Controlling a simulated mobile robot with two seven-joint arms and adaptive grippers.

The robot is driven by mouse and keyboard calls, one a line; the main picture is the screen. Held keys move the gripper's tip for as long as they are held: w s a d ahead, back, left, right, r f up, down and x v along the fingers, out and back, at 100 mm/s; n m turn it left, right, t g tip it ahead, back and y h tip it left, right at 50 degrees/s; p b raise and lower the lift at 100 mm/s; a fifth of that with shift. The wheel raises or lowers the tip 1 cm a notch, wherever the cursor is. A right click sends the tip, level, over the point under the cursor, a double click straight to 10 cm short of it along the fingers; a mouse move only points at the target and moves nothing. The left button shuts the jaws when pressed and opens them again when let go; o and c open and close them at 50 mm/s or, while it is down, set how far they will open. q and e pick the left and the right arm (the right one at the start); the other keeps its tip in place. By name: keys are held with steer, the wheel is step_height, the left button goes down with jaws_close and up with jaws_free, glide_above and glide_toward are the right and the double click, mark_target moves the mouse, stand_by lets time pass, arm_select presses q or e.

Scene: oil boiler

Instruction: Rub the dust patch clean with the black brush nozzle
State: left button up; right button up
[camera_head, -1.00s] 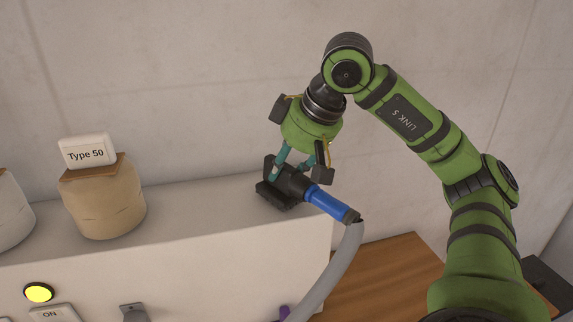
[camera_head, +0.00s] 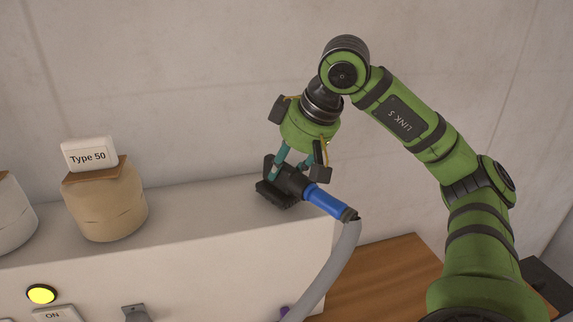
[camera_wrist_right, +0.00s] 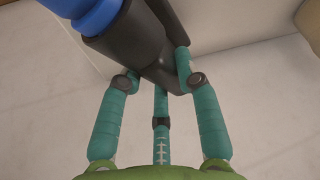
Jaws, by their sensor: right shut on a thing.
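The black brush nozzle (camera_head: 280,186) sits at the top of the white boiler casing, brush side down, near its right end. Its blue handle (camera_head: 325,201) points to the lower right and joins a grey hose. My right gripper (camera_head: 287,170) is shut on the nozzle from above; in the right wrist view its teal fingers (camera_wrist_right: 158,82) close around the black nozzle body (camera_wrist_right: 150,40). I see no dust patch in either view; whether the brush hides it I cannot tell. My left gripper is not in view.
A tan jar (camera_head: 105,205) with a "Type 50" label (camera_head: 88,155) stands left on the white top (camera_head: 195,207), beside a paler jar (camera_head: 14,215). The grey hose (camera_head: 335,265) hangs over the right edge, above a wooden surface (camera_head: 385,272). The wall is close behind.

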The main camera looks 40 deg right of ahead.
steer(key=shift+s+a+b, duration=0.2)
steer(key=shift+s+a, duration=0.05)
steer(key=shift+s, duration=0.25)
steer(key=shift+s+a+b, duration=0.2)
steer(key=shift+s+a, duration=0.05)
steer(key=shift+s, duration=0.25)
steer(key=shift+w+d+p, duration=0.25)
steer(key=shift+w, duration=0.3)
steer(key=shift+w+d+p, duration=0.2)
steer(key=shift+w+d, duration=0.05)
steer(key=shift+w, duration=0.25)
steer(key=shift+s+a+f, duration=0.15)
steer(key=shift+s+a, duration=0.05)
steer(key=shift+s, duration=0.2)
steer(key=shift+s+a+b, duration=0.35)
steer(key=shift+s+b, duration=0.1)
steer(key=shift+s, duration=0.2)
steer(key=shift+w+d+r+p, duration=0.15)
steer(key=shift+w+r+p, duration=0.05)
steer(key=shift+w+p, duration=0.1)
steer(key=shift+w+d+f, duration=0.1)
steer(key=shift+w+d, duration=0.1)
steer(key=shift+w, duration=0.1)
step_height(320, 180, up, 7)
steer(key=p, duration=0.7)
